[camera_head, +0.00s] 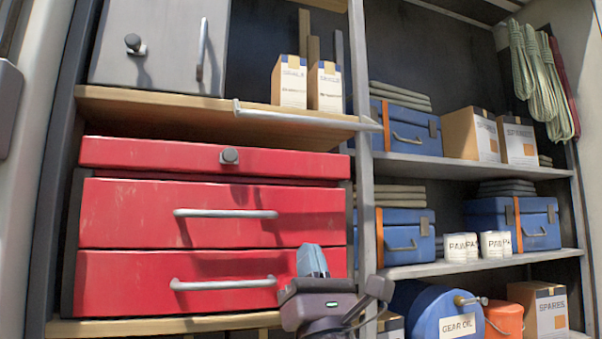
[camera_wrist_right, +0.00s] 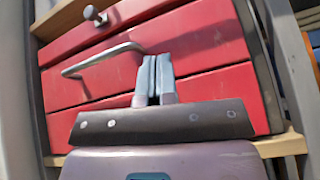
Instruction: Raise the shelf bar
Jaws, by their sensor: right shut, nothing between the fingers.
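The shelf bar (camera_head: 300,118) is a thin grey rod along the front edge of the upper wooden shelf (camera_head: 150,103). Its left end bends back to the shelf and its right end reaches the grey upright. My right gripper (camera_head: 312,261) is below the bar, in front of the lowest red drawer, and apart from the bar. Its grey fingers (camera_wrist_right: 154,78) are shut and empty, pointing at the red drawer front in the right wrist view. The bar does not show in that view. My left gripper is not in view.
A red drawer chest (camera_head: 110,215) with handles and a knob stands under the shelf. Two small boxes (camera_head: 308,85) and a grey cabinet (camera_head: 165,60) stand on the shelf. Right of the upright (camera_head: 363,170) are blue cases, cartons and a gear oil drum (camera_head: 425,305).

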